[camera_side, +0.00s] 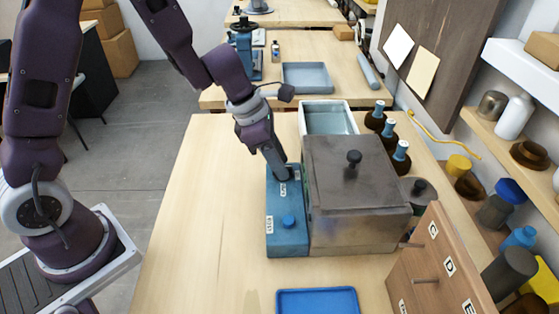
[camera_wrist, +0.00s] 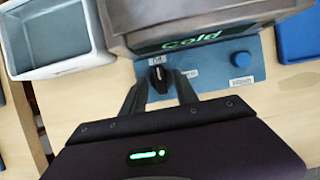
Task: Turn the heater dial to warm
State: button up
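The heater (camera_side: 350,190) is a brown-grey metal box with a lidded top and a blue control panel (camera_side: 272,225) along its left side. Its dark dial (camera_wrist: 160,79) shows on the panel in the wrist view, with small pale labels around it too small to read surely. A display (camera_wrist: 190,41) on the box reads "Cold" in green. My gripper (camera_wrist: 160,82) points down at the dial, with one finger on each side of it. The fingers look apart; whether they touch the dial is unclear. In the side view my gripper (camera_side: 281,172) hides the dial.
A blue round knob (camera_side: 289,221) stands on the panel's near end. A grey open bin (camera_side: 328,104) sits behind the heater, and dark bottles with blue necks (camera_side: 389,130) stand to its right. A blue tray (camera_side: 317,291) lies in front. The bench left of the panel is clear.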

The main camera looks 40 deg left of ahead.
jog(key=shift+f, duration=0.15)
grip_shut()
